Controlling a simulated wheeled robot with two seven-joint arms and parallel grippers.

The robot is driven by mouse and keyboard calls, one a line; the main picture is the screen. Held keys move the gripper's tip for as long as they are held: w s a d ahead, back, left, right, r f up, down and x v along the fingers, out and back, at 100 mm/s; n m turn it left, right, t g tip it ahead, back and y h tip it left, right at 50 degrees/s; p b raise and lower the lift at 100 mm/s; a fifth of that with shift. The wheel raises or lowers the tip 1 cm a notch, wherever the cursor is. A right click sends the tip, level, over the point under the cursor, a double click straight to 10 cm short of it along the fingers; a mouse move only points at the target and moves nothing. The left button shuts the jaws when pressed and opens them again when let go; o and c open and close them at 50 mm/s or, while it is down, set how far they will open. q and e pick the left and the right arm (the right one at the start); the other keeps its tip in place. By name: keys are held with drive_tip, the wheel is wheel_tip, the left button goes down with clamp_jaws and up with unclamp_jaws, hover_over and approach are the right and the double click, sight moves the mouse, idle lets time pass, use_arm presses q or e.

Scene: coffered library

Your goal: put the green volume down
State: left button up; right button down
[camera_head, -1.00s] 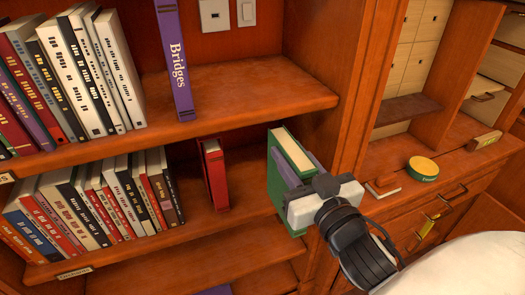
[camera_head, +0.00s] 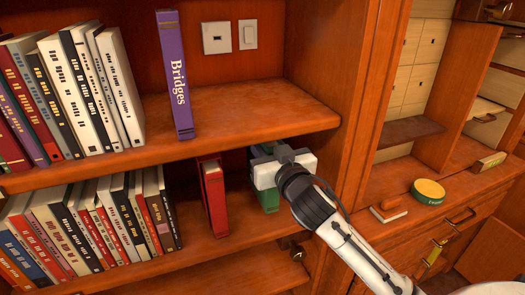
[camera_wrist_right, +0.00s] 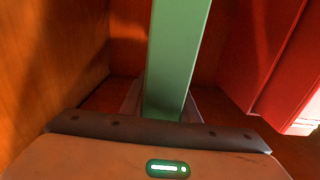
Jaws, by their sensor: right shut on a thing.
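The green volume (camera_head: 268,203) is upright in the lower bay of the bookcase, right of a leaning red book (camera_head: 214,195) with a gap between them. My right gripper (camera_head: 266,168) is shut on its near side and hides much of it. In the right wrist view, the green spine (camera_wrist_right: 176,55) rises between the fingers, with the wooden side wall on the left and the red book (camera_wrist_right: 265,55) on the right. I cannot tell whether its bottom touches the lower shelf (camera_head: 240,235). My left gripper is not in view.
A row of books (camera_head: 95,225) fills the lower shelf's left part. Above, the upper shelf (camera_head: 250,108) holds the purple "Bridges" book (camera_head: 175,75) and more books.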

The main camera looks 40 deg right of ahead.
wheel_tip(320, 180, down, 3)
drive_tip(key=shift+r, duration=0.15)
drive_tip(key=shift+b, duration=0.3)
drive_tip(key=c, duration=1.8)
unclamp_jaws()
drive_tip(key=shift+f, duration=0.3)
drive_tip(key=o, duration=0.4)
drive_tip(key=shift+o, duration=0.2)
